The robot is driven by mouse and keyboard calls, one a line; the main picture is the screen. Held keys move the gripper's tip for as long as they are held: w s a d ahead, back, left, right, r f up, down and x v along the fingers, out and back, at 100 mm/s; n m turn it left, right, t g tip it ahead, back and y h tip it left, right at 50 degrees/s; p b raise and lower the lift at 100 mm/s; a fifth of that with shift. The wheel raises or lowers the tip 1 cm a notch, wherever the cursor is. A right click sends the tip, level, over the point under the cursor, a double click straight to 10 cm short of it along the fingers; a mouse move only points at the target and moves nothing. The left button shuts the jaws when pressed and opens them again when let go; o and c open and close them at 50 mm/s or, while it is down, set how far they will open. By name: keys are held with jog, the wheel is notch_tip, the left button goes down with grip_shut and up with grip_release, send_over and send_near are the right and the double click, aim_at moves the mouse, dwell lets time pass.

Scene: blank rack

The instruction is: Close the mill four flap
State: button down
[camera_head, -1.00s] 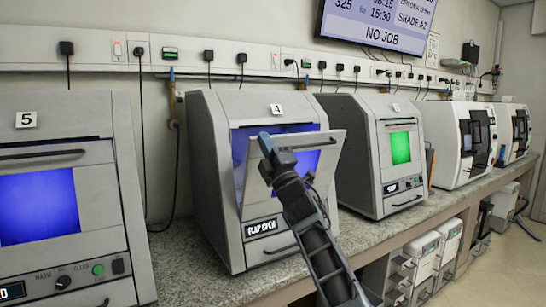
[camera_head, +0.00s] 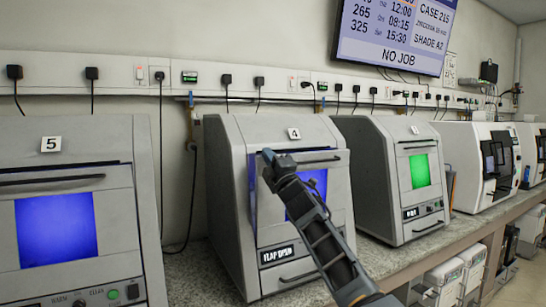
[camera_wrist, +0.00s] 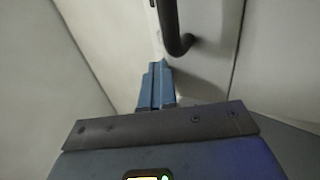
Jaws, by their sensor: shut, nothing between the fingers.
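Mill four (camera_head: 235,190) is the grey cabinet with the "4" label, in the middle of the head view. Its flap (camera_head: 335,177), with a dark bar handle and a window lit blue, is nearly flush with the front. A blue gap shows along its left edge, and the display (camera_head: 277,256) reads "FLAP OPEN". My gripper (camera_head: 268,154) is in front of the flap's upper left part. In the wrist view the shut blue fingers (camera_wrist: 158,82) point at the pale panel, close to the dark handle (camera_wrist: 176,38). I cannot tell whether they touch.
Mill five (camera_head: 70,215) stands to the left, with a blue window. Another mill with a green window (camera_head: 400,180) stands close on the right. White machines (camera_head: 475,165) line the bench further right. A wall screen (camera_head: 392,35) reads "NO JOB".

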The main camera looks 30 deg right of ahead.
jog(key=shift+w+a+f+g, duration=0.15)
jog(key=shift+w+g, duration=0.35)
jog(key=shift+w, duration=0.5)
jog(key=shift+w+f+p, duration=0.1)
jog(key=shift+w+p, duration=0.2)
